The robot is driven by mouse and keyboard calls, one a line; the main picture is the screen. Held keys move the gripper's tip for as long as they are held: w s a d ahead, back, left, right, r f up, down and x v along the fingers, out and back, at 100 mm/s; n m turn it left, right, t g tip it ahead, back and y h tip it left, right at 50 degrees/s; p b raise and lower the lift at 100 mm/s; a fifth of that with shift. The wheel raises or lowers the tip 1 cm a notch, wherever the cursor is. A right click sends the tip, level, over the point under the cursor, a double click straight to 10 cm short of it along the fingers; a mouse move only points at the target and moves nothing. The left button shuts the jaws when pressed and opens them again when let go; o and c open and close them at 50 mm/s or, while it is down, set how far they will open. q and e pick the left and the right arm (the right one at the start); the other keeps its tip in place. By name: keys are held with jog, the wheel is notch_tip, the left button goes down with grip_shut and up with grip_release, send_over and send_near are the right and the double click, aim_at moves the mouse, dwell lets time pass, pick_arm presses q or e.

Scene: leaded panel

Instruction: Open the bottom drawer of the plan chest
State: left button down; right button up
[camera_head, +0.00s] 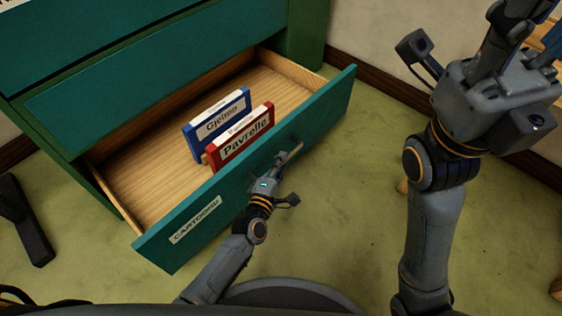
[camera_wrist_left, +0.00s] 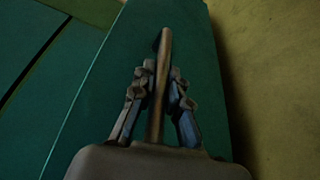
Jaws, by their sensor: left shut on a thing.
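The green plan chest (camera_head: 170,62) stands at the upper left in the head view. Its bottom drawer (camera_head: 305,120) is pulled well out, showing a pale wooden inside. My left gripper (camera_head: 281,162) is at the outer side of the drawer front. In the left wrist view, the left gripper's fingers (camera_wrist_left: 162,80) are shut on the drawer's bar handle (camera_wrist_left: 166,42), one finger on each side. My right gripper (camera_head: 522,32) is raised at the upper right, away from the chest and cut off by the frame edge.
Inside the drawer stand a blue-framed sign (camera_head: 218,124) reading "Gjelmo" and a red-framed sign (camera_head: 242,138) reading "Pavrelle". A white label (camera_head: 195,220) is on the drawer front. Green floor (camera_head: 340,210) in front of the drawer is mostly clear. A wall with brown skirting runs behind.

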pick_arm(q)
jog(key=shift+s+d, duration=0.1)
jog(key=shift+f, duration=0.1)
jog(key=c, duration=1.3)
grip_release()
jog(key=shift+c, duration=0.2)
